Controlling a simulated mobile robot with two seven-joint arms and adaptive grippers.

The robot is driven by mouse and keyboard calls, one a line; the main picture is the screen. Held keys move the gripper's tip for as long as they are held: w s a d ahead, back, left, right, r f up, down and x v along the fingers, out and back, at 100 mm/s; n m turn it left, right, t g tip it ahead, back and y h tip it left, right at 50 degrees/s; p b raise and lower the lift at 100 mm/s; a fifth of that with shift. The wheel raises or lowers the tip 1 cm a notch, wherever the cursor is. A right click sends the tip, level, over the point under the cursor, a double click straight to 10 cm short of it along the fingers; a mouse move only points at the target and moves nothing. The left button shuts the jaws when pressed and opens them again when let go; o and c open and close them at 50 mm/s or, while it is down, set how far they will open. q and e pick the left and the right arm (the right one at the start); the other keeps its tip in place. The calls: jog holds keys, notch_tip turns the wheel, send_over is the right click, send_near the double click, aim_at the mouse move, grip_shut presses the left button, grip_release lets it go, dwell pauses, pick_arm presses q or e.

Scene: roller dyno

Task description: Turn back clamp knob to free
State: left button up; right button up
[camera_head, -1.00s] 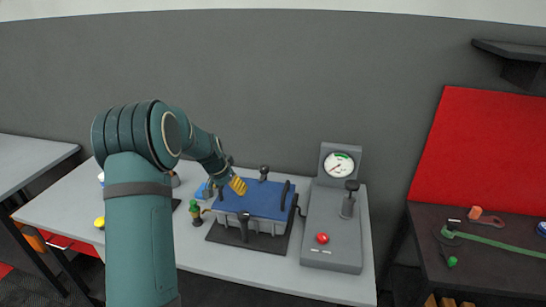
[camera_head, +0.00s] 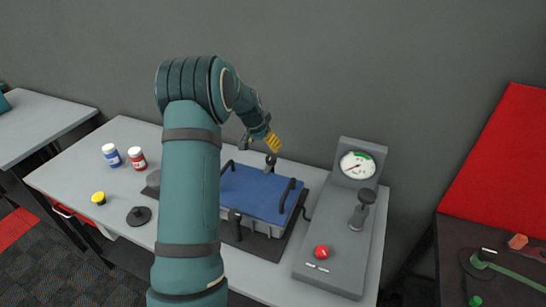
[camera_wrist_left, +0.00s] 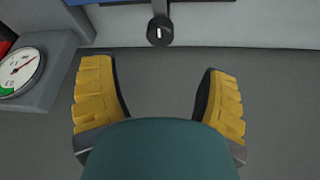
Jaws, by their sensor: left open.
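The back clamp knob (camera_head: 270,161) is dark and stands at the far edge of the blue-lidded box (camera_head: 262,190). In the left wrist view the dark round knob (camera_wrist_left: 160,31) has a white mark running up and down the picture. My left gripper (camera_head: 272,142) has yellow fingers and is just above the back knob in the head view. In the wrist view the left gripper (camera_wrist_left: 160,70) is open and empty, with the knob beyond the gap between its fingertips, apart from both. The front clamp knob (camera_head: 235,217) stands at the box's near side. My right gripper does not show.
A grey console with a gauge (camera_head: 357,166), a lever (camera_head: 362,208) and a red button (camera_head: 321,252) stands right of the box. Black handles (camera_head: 288,194) rise from the lid. Blue and red jars (camera_head: 137,158) stand left of my arm. The wall is behind the table.

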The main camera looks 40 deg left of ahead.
aim_at(271, 157)
pick_arm(q)
jog(key=x, duration=1)
jog(key=shift+w+f, duration=0.2)
jog(key=shift+f, duration=0.1)
jog(key=shift+c, duration=0.2)
jog(key=c, duration=1.2)
